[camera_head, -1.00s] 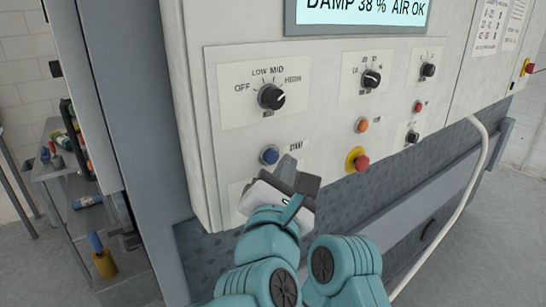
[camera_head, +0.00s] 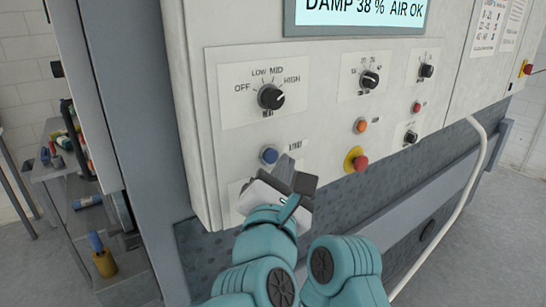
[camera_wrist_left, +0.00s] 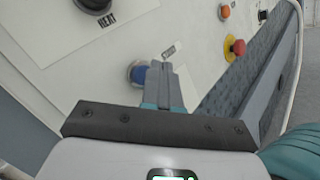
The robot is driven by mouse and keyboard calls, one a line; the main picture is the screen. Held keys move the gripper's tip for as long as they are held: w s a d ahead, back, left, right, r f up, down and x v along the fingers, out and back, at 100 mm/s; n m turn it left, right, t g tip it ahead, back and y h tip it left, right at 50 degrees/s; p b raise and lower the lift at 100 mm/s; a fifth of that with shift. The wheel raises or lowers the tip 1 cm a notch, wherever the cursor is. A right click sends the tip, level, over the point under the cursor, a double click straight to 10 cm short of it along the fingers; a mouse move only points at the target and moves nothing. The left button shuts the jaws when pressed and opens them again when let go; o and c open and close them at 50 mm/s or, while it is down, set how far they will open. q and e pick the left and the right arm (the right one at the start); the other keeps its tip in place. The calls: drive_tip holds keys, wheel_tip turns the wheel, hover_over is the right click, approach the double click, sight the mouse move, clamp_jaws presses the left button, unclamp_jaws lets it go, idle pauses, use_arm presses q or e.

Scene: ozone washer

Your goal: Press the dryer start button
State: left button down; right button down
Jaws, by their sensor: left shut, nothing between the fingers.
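The blue start button (camera_head: 269,155) sits low on the white control panel, left of a small label that reads like START. In the left wrist view the blue button (camera_wrist_left: 138,73) shows just left of my fingers, partly covered by them. My left gripper (camera_head: 288,163) is shut and empty, with its dark fingers pointing at the panel just right of and below the button. The fingertips also show in the left wrist view (camera_wrist_left: 163,70). I cannot tell whether they touch the panel.
A heat knob (camera_head: 270,97) is above the button. An orange button (camera_head: 361,126), a red-on-yellow emergency stop (camera_head: 357,160) and more knobs are to the right. A display (camera_head: 360,14) reads DAMP 38 % AIR OK. A shelf (camera_head: 70,170) with bottles stands left.

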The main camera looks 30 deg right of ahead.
use_arm(q)
drive_tip(key=shift+w+d, duration=0.1)
idle(0.5)
drive_tip(key=shift+w+b, duration=0.45)
drive_tip(key=shift+b, duration=0.05)
drive_tip(key=shift+w+b, duration=0.3)
drive_tip(key=shift+w, duration=0.15)
idle(0.9)
drive_tip(key=shift+s, duration=0.1)
drive_tip(key=shift+s+b, duration=0.3)
drive_tip(key=shift+s, duration=0.55)
